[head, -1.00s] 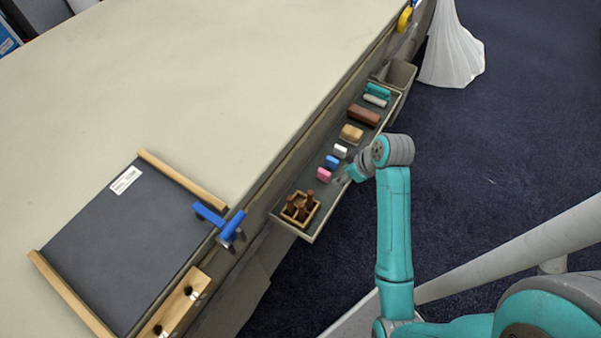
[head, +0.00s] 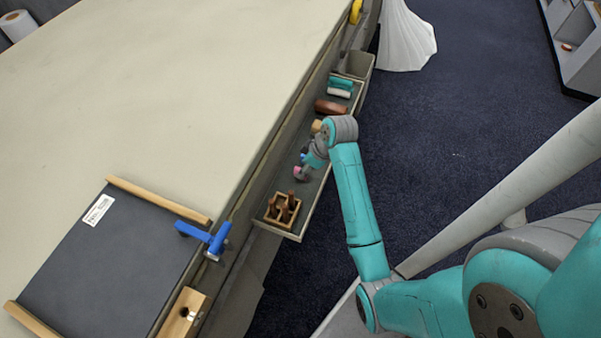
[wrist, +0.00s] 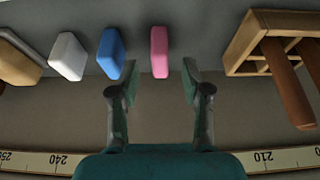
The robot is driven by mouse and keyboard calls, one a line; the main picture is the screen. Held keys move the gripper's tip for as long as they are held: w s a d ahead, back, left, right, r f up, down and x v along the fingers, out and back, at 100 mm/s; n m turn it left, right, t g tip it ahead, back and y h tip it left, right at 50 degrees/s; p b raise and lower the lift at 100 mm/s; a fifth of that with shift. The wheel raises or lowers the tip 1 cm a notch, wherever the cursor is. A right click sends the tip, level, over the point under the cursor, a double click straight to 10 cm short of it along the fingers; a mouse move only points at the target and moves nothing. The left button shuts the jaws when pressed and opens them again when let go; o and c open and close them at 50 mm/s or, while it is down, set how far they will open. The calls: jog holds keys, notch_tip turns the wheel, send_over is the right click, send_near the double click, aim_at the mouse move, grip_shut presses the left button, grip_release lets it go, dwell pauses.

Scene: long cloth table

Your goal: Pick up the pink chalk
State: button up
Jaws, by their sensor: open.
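The pink chalk (wrist: 160,52) is a small upright-looking block in the wrist view, lying on the grey tray floor. It lies ahead of and between the two fingertips of my gripper (wrist: 150,84), which is open and empty. The fingers look short of the chalk, with a gap on each side of it. In the head view a bit of the pink chalk (head: 297,168) shows beside my gripper (head: 302,174), which hides most of it.
A blue chalk (wrist: 110,54) and a white chalk (wrist: 68,57) lie left of the pink one. A wooden box (wrist: 245,45) with brown pegs stands close on the right. The narrow tray (head: 316,205) hangs along the table (head: 190,80) edge.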

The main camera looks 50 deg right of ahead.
jog(key=shift+x, duration=1.65)
jog(key=shift+w, duration=0.1)
grip_shut()
jog(key=shift+r, duration=0.1)
notch_tip(320, 180, up, 9)
jog(key=shift+f, duration=0.1)
jog(key=shift+r, duration=0.55)
